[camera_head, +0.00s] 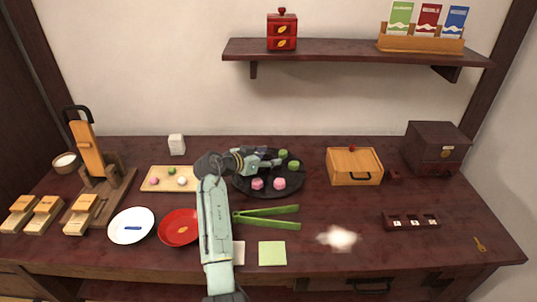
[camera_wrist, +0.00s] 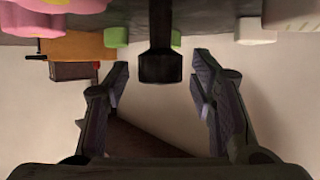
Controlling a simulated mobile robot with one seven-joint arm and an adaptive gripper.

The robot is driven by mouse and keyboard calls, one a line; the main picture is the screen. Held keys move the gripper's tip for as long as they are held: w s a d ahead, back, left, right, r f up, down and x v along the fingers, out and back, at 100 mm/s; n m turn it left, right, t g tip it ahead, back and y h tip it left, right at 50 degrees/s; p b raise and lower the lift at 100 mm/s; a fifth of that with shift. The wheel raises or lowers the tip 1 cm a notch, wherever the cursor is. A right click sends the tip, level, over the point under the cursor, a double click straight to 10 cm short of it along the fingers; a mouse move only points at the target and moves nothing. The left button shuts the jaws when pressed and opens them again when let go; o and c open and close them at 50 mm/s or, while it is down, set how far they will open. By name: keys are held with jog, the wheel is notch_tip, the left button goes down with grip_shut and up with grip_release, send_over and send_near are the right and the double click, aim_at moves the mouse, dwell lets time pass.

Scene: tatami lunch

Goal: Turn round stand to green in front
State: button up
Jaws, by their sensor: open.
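The round stand (camera_head: 268,173) is a dark disc at the middle of the table. Two pink sweets (camera_head: 257,184) sit at its front. Green sweets (camera_head: 294,165) sit at its right and back right. My gripper (camera_head: 270,158) is over the back left part of the stand, open, with its fingers level. In the wrist view a black post (camera_wrist: 160,62) stands ahead between the open fingers (camera_wrist: 157,85); I cannot tell whether they touch it. Pink sweets (camera_wrist: 60,15) and green pieces (camera_wrist: 115,37) show at the top there. My arm hides the stand's left side.
Green tongs (camera_head: 268,213) lie in front of the stand, above a green paper square (camera_head: 272,253). A board with small sweets (camera_head: 155,184) and a red plate (camera_head: 180,229) are left. A wooden box (camera_head: 354,166) stands right. A shelf (camera_head: 350,52) hangs above.

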jog(key=shift+w+d+f, duration=0.15)
jog(key=shift+w+d, duration=0.05)
jog(key=shift+c, duration=0.5)
grip_shut()
dwell(0.4)
